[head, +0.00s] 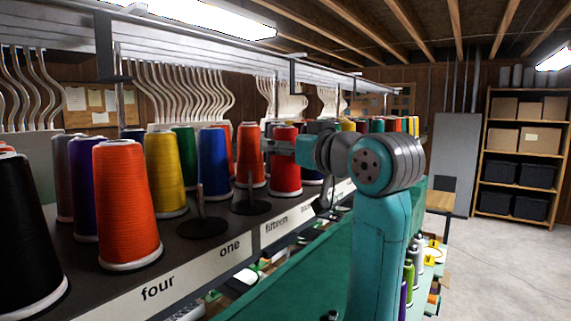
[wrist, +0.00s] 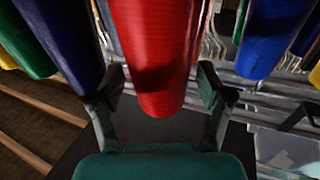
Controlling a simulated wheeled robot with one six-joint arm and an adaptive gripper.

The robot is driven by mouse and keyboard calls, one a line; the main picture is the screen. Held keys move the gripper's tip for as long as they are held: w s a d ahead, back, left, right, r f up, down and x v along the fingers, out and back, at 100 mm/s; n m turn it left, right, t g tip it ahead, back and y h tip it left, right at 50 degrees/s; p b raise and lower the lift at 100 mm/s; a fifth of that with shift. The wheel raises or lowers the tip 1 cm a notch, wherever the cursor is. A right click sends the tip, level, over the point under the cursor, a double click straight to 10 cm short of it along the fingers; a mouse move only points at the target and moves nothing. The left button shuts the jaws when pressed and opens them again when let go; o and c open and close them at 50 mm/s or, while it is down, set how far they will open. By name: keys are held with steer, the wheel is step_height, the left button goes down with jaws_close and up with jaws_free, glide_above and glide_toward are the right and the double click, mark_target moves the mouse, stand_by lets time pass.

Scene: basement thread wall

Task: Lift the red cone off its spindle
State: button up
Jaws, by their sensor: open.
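The red cone (head: 286,178) stands upright on the dark shelf, in the row of thread cones right of the label "fifteen". My gripper (head: 284,146) is at its upper part in the head view, and my arm comes in from the right. In the wrist view the red cone (wrist: 155,50) fills the space between the two open fingers of my gripper (wrist: 161,88). One finger is on each side of it, and I cannot tell whether either touches. The spindle under the cone is hidden.
A blue cone (wrist: 62,40) stands close beside one finger in the wrist view, and another blue cone (wrist: 270,38) on the other side. An orange cone (head: 249,157) is just left of the red one. Empty spindles (head: 201,222) stand in front. Hanging thread guides run above.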

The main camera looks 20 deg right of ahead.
steer(key=shift+w+a, duration=0.1)
steer(key=shift+w, duration=0.1)
steer(key=c, duration=1.3)
steer(key=shift+r, duration=0.2)
steer(key=shift+c, duration=0.2)
step_height(320, 180, up, 10)
steer(key=shift+f, duration=0.15)
